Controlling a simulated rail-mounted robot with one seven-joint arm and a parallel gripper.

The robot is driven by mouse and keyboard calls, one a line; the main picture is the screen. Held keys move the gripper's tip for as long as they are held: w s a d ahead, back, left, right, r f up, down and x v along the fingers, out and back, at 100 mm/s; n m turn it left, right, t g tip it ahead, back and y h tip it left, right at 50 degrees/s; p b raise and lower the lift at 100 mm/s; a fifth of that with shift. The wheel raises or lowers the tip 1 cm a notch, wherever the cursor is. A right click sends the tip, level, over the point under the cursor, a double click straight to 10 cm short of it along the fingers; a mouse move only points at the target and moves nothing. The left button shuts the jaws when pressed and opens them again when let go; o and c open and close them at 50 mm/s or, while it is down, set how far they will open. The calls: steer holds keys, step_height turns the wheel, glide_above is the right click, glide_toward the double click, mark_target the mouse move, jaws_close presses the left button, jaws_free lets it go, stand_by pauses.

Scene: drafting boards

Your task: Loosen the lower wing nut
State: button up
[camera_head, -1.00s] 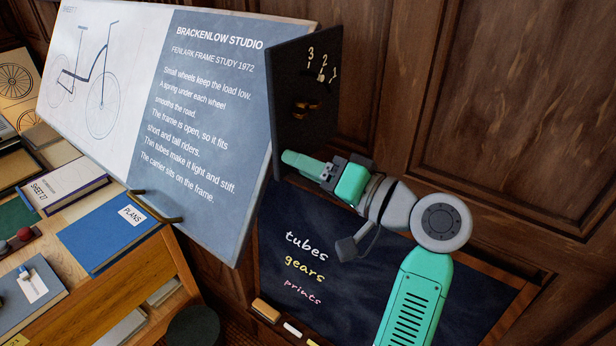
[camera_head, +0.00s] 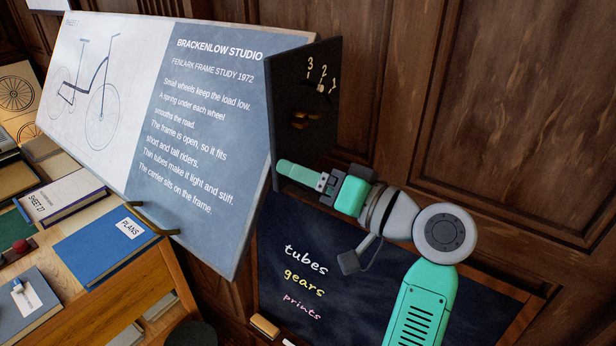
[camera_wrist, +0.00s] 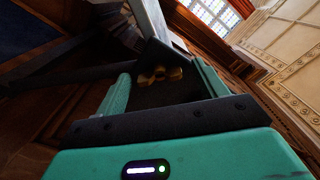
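A dark upright panel (camera_head: 292,150) stands at the right edge of the drafting board, with the numerals 3, 2, 1 near its top. Brass wing-nut parts (camera_head: 300,115) show below the numerals, one close above the other; I cannot tell whether they are one nut or two. A small pale pointer or knob (camera_head: 320,87) sits by the numerals. My gripper (camera_head: 282,165) is at the panel's lower part, below the brass parts. In the wrist view my gripper (camera_wrist: 162,71) is open and empty, and the brass wing nut (camera_wrist: 160,75) shows ahead between the fingers, apart from them.
The tilted drafting board (camera_head: 215,110) is left of the panel, with a dark ledge bracket (camera_head: 155,222) below. A blackboard (camera_head: 340,285) hangs below my gripper. A wooden panelled wall (camera_head: 530,110) is behind. Books, including a blue one (camera_head: 95,245), lie at lower left.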

steer(key=v, duration=0.7)
steer(key=shift+s+d, duration=0.25)
steer(key=shift+d, duration=0.05)
